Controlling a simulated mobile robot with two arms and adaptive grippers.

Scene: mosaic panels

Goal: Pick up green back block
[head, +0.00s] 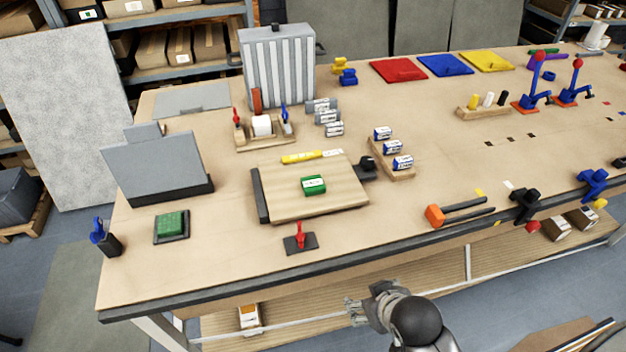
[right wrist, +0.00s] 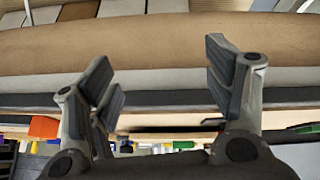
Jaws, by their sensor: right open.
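A green block (head: 313,188) with a white label on top lies on a wooden board (head: 285,205) near the middle of the workbench. My right gripper (head: 356,311) is low in the head view, in front of the bench's front edge and apart from the block. In the right wrist view my right gripper (right wrist: 160,85) has its fingers wide apart with nothing between them. The bench edge (right wrist: 160,100) shows beyond the fingers. The green block cannot be made out in the right wrist view. My left gripper is not in view.
A red-handled clamp (head: 300,241) stands between the board and the front edge. A yellow marker (head: 301,157) lies at the board's back. A black clamp (head: 367,168) sits at its right. An orange-headed tool (head: 435,215) lies further right. A green pad (head: 171,224) lies left.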

